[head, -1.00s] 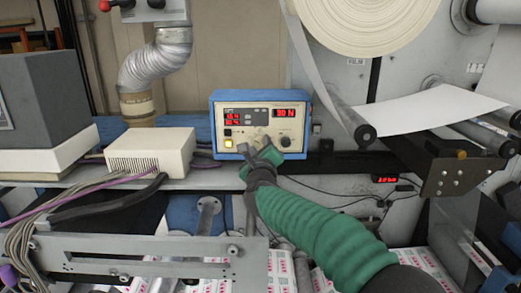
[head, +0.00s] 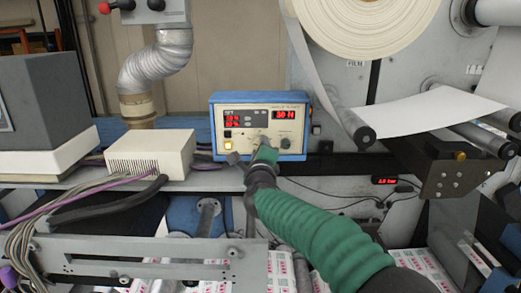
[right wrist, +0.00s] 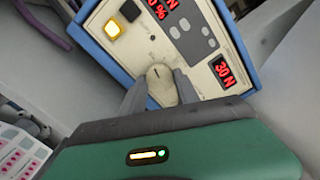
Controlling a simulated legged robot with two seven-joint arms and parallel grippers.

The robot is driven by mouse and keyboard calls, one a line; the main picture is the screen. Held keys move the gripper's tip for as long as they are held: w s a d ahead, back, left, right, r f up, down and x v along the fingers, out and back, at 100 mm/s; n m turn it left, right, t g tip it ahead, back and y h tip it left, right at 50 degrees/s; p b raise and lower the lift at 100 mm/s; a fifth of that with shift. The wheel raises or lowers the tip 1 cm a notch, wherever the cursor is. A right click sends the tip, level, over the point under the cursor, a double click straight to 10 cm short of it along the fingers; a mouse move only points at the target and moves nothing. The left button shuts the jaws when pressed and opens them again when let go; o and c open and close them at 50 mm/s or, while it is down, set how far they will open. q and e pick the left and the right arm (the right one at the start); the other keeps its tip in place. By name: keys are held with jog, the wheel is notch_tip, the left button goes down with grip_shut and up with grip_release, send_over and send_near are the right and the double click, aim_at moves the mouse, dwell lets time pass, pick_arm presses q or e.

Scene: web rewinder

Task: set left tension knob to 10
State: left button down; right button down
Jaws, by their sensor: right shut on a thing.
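The blue-framed control box (head: 233,147) stands on the grey shelf, its cream panel facing me. My right gripper (head: 258,146) is at the lower middle of the panel. In the right wrist view, its two grey fingers (right wrist: 160,92) are shut on the sides of a cream knob (right wrist: 160,78) with a dark pointer line. In the head view the gripper mostly covers this knob. A second, dark knob (head: 285,143) sits to its right. The right red display (right wrist: 223,71) reads about 30 N. The left red displays (head: 232,121) are too blurred to read surely. My left gripper is not in view.
A lit yellow button (right wrist: 113,29) is at the panel's lower left. A ribbed cream box (head: 150,153) stands left of the control box. A large paper roll (head: 365,22) and its web hang at the upper right. Cables (head: 60,205) run at left.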

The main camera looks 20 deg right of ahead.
jog(key=c, duration=1.3)
grip_release()
jog(key=o, duration=0.4)
jog(key=shift+w+a+f, duration=0.1)
jog(key=shift+a, duration=0.05)
jog(key=b+v, duration=0.6)
jog(key=v, duration=1)
jog(key=shift+s+a, duration=0.2)
jog(key=shift+s, duration=0.1)
jog(key=shift+d, duration=0.1)
